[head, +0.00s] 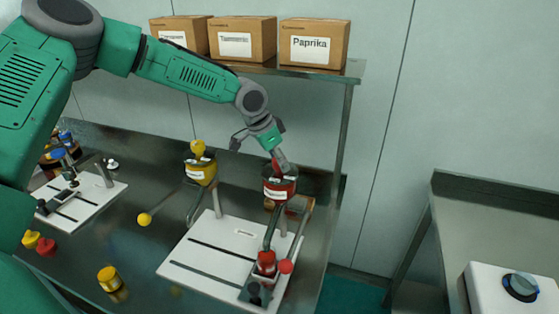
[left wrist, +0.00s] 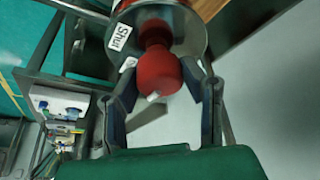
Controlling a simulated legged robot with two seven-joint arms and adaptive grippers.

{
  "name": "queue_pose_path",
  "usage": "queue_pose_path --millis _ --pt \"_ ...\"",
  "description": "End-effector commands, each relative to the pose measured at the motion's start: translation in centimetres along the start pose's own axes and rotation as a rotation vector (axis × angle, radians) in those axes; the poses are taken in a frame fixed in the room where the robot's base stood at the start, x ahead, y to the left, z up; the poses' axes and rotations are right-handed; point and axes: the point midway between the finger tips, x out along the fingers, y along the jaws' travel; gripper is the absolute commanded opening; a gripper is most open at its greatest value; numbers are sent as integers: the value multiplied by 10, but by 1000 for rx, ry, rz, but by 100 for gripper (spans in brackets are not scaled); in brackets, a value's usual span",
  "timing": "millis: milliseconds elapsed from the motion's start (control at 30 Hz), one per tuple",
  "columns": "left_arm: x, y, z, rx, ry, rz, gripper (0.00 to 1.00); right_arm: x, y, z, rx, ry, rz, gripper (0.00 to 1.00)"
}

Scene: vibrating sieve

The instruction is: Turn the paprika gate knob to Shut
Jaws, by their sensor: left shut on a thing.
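The red paprika hopper (head: 279,190) stands at the back right of the white sieve board (head: 200,262). My left gripper (head: 276,158) reaches down to the hopper's top. In the left wrist view my left gripper (left wrist: 165,100) is shut on the red gate knob (left wrist: 158,70), with a finger on each side. The knob has a small white mark near its end. A "Shut" label (left wrist: 120,37) is on the round metal face beside the knob, at its upper left. A second label beside the knob is partly hidden. My right gripper is out of view.
A yellow hopper (head: 201,172) with a yellow knob stands left of the red one. A shelf above holds several boxes, one marked Paprika (head: 313,44). A yellow-lidded jar (head: 109,279) stands at the front left. A separate bench (head: 495,215) is at the right.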

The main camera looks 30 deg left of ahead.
Motion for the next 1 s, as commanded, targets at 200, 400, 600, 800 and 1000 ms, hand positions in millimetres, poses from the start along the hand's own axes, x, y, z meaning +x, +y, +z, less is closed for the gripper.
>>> queue_pose_path --millis 200,400,600,800,1000 --pt "-4 -6 -4 24 12 -1 7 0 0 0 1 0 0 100" --pt "-4 -6 -4 108 13 34 7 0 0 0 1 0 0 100" --pt "-3 -6 -4 255 11 94 7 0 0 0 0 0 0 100" --pt "-3 -6 -3 429 9 166 7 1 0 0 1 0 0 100" --pt "-2 -5 -4 606 8 238 7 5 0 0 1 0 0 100"
